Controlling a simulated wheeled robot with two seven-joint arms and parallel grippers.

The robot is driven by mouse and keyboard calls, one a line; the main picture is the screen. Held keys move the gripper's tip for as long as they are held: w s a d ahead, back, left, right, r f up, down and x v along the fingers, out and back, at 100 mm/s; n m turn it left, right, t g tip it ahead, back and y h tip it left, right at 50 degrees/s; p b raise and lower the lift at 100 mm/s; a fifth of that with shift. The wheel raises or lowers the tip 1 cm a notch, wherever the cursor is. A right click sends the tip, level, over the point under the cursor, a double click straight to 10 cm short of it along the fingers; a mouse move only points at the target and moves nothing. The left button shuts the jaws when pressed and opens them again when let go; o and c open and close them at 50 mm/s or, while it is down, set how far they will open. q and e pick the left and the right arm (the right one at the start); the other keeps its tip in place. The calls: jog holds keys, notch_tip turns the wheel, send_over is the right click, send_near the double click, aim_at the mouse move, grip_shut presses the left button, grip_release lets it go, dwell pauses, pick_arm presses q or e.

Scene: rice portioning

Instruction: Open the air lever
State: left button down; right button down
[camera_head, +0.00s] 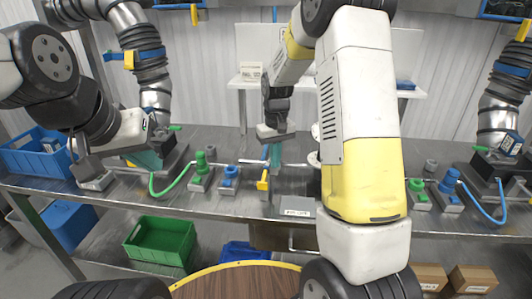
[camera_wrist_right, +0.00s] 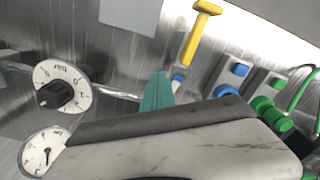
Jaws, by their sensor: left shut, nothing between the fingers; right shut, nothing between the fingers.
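The air lever is a yellow handle (camera_head: 263,181) on a thin pipe at the bench's front middle. In the right wrist view, the yellow lever (camera_wrist_right: 200,32) sticks out past a small blue fitting (camera_wrist_right: 178,77). My right gripper (camera_head: 275,156) points down just behind the lever in the head view, shut and empty. Its teal fingertips (camera_wrist_right: 157,93) show close to the pipe and blue fitting; whether they touch cannot be told. My left gripper (camera_head: 149,160) is shut and empty over the left of the bench, well away from the lever.
Green (camera_head: 202,169) and blue (camera_head: 229,178) connectors stand left of the lever. A blue crate (camera_head: 35,158) is at far left. My right arm hides the bench right of the lever.

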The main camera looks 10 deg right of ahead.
jog(key=shift+w+a, duration=0.3)
jog(key=shift+a, duration=0.65)
jog(key=shift+w+a, duration=0.6)
jog(key=shift+a, duration=0.35)
jog(key=shift+w+a, duration=0.7)
jog(key=shift+w, duration=0.15)
